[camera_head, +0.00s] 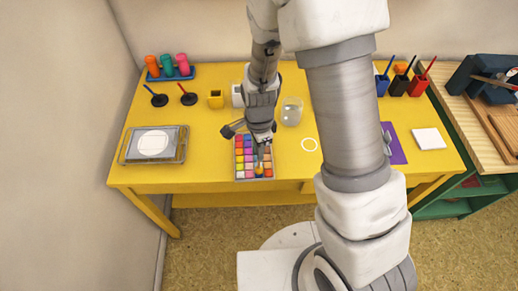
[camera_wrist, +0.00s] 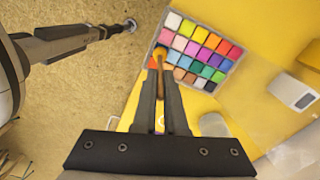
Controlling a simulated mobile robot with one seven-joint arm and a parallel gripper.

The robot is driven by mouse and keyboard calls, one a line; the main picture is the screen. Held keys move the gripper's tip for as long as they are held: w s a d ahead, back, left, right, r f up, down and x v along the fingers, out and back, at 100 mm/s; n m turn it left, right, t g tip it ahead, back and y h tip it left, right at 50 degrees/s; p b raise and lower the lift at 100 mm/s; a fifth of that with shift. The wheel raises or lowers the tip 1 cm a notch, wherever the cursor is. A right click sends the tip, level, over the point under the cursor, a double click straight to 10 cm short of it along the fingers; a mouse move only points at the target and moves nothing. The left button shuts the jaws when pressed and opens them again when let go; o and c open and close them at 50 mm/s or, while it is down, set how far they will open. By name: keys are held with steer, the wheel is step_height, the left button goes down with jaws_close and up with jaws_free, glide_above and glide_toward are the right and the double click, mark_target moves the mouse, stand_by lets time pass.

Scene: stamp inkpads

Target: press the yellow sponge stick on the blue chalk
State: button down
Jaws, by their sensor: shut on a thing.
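My gripper (camera_wrist: 160,80) is shut on the thin stick of the yellow sponge stick (camera_wrist: 160,52), whose yellow-orange tip points away from the fingers. In the head view the yellow tip (camera_head: 259,170) shows over the front part of the chalk palette (camera_head: 237,178). I cannot tell whether the tip touches a square. In the head view my gripper (camera_head: 262,150) covers part of the palette's right side, and the blue chalk is hard to make out.
A glass cup (camera_head: 291,111) stands behind and right of the palette. A white ring (camera_head: 309,144) lies to the right. A tray with a white disc (camera_head: 152,144) is at the left.

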steer(key=shift+f+b, duration=0.35)
steer(key=shift+f, duration=0.15)
stand_by(1.1)
